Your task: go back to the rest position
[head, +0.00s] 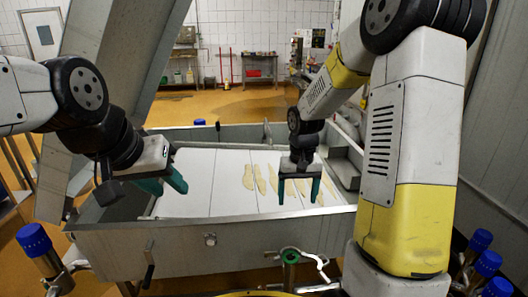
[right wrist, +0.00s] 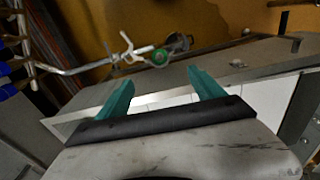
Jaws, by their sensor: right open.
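My left gripper (head: 168,187) hangs over the left part of a metal vat (head: 240,240). Its two teal fingers stand apart with nothing visible between them. My right gripper (head: 299,191) points down over the right part of the vat, with its teal fingers spread and empty. In the right wrist view, the open right gripper (right wrist: 160,82) shows over the vat's metal edge (right wrist: 225,72), with no object between the fingers.
White panels (head: 190,187) lie in the vat, with pale yellow elongated pieces (head: 261,180) on the right part. A green-topped fitting (head: 290,256) stands at the vat's front. Blue-capped posts (head: 34,240) stand at left and right. Open floor (head: 222,106) lies beyond.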

